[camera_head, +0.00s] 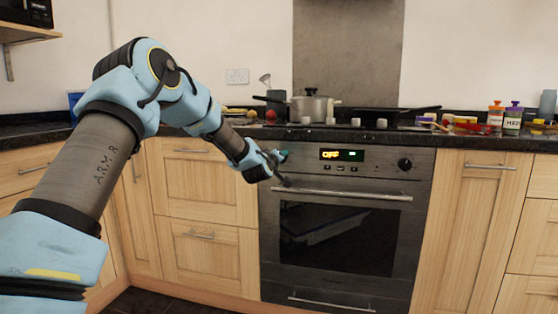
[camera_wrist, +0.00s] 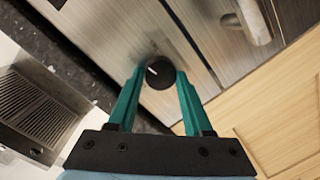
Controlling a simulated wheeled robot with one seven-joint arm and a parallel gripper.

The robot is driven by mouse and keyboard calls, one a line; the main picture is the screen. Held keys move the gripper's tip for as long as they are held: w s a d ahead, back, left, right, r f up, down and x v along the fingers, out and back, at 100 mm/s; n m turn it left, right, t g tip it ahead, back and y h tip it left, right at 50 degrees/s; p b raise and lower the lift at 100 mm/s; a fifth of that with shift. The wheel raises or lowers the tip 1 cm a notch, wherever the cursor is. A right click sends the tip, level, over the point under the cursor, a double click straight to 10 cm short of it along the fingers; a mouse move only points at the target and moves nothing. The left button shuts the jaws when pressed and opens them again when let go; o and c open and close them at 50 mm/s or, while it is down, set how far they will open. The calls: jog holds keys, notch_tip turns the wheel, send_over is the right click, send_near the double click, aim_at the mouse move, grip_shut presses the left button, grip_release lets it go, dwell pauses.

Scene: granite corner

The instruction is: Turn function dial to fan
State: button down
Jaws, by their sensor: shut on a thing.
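The function dial (camera_wrist: 160,76) is a round black knob with a white mark on the oven's steel front panel. In the wrist view it sits between the two teal fingers of my gripper (camera_wrist: 161,71), which is shut on it. In the head view my gripper (camera_head: 282,156) is at the left end of the oven's control panel and hides this dial. The display (camera_head: 341,155) in the panel's middle reads "OFF" in orange, with a green readout beside it. A second black knob (camera_head: 405,164) is at the panel's right end.
The oven door handle (camera_head: 345,194) runs across just below the panel. Above, a steel pot (camera_head: 309,107) and a dark pan stand on the hob, with several pale knobs along its front. Bottles and small items lie on the counter at right. Wooden cupboards flank the oven.

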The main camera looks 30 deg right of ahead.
jog(key=shift+s+d+m+t+y, duration=0.1)
jog(key=shift+m+t+y, duration=0.1)
jog(key=shift+m, duration=1.55)
jog(key=shift+d+m+t+y, duration=0.1)
jog(key=shift+m+t+y, duration=0.1)
jog(key=shift+m, duration=1.55)
jog(key=shift+a+f, duration=0.1)
jog(key=shift+c, duration=1.6)
grip_release()
jog(key=v, duration=1)
jog(key=shift+s+a, duration=0.2)
jog(key=shift+s, duration=0.15)
